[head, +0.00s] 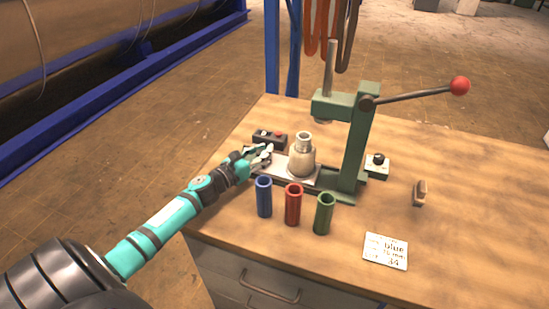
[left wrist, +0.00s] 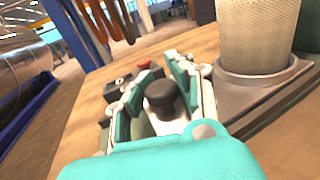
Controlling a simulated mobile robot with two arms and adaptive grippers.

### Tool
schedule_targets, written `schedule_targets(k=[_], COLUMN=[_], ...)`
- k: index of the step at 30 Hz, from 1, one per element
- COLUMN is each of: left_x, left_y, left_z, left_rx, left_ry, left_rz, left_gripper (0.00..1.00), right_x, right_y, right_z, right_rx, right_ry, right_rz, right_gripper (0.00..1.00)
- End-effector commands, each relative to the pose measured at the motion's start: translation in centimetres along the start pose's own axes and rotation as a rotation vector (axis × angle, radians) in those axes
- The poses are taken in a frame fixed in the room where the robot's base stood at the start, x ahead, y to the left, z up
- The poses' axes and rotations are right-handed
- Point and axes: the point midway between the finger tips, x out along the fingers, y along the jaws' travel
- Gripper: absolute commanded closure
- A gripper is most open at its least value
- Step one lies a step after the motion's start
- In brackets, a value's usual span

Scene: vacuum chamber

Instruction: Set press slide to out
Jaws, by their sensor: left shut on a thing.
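The green arbor press (head: 360,140) stands on the wooden bench, with its lever and red knob (head: 459,86) at the upper right. My left gripper (head: 262,155) is at the plate's left end. In the left wrist view the gripper (left wrist: 158,98) is shut around a dark round knob (left wrist: 160,97) on the slide, just left of the fixture base (left wrist: 262,90). My right gripper is not in view.
Blue (head: 264,197), red (head: 293,204) and green (head: 324,213) tubes stand in front of the press. A black box with a red button (head: 270,138) sits behind my gripper. A card (head: 386,251) lies at the front right, and a small brown block (head: 420,193) lies right of the press.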

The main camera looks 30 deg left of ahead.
Motion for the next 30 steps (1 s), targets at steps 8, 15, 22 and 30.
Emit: schedule_targets(k=[8,15,22,30], left_x=[-2.1,-2.9,-3.0,-3.0], left_y=[4.3,6.3,6.5,6.6], left_z=[-1.2,-0.9,-0.8,-0.7], left_rx=[-0.002,-0.004,-0.005,-0.003], left_ry=[0.012,0.013,0.014,0.012], left_rz=[-0.006,-0.007,-0.003,-0.001], left_gripper=[1.0,1.0,1.0,0.58], right_x=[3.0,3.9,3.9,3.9], right_y=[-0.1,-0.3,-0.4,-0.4], right_z=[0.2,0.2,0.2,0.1], right_rx=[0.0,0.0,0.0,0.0], right_ry=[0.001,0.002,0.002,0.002], right_rz=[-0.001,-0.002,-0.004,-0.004], right_gripper=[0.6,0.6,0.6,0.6])
